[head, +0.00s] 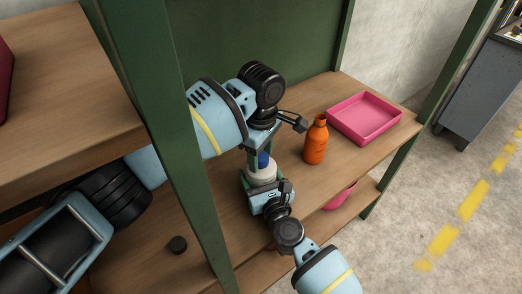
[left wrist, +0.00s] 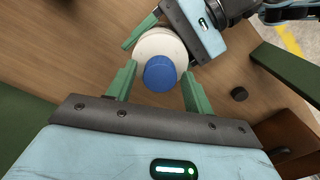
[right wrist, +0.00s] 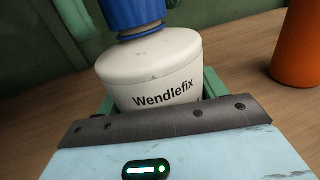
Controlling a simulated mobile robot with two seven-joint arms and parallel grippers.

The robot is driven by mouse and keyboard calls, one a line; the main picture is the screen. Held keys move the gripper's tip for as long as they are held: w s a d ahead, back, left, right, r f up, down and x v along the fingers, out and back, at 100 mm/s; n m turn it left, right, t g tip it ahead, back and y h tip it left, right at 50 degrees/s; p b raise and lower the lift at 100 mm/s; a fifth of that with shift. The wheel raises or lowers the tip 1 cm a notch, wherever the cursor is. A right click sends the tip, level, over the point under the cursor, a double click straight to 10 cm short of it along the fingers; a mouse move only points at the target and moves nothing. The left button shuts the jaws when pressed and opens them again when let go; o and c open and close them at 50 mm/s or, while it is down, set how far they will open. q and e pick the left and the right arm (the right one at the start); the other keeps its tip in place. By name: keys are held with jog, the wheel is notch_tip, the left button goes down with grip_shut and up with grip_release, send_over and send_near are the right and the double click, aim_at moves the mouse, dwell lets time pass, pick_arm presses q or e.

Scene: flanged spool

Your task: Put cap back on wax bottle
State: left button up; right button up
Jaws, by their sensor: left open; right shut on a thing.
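The white wax bottle (head: 261,176), labelled "Wendlefix" in the right wrist view (right wrist: 160,82), stands upright at the shelf's middle. The blue cap (head: 263,160) sits at the top of its neck; I cannot tell whether it is fully seated. In the left wrist view the cap (left wrist: 160,74) shows from above, over the bottle's round shoulder (left wrist: 160,43). My right gripper (head: 264,188) is shut on the bottle's body from the front. My left gripper (head: 261,153) is open above the bottle, its fingers (left wrist: 158,90) on either side of the cap with gaps.
An orange bottle (head: 316,142) stands to the right of the wax bottle, with a pink tray (head: 365,118) beyond it. A small dark round object (head: 177,244) lies on the shelf at front left. A green post (head: 178,130) crosses in front of my left arm.

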pick_arm(q)
jog(key=c, duration=1)
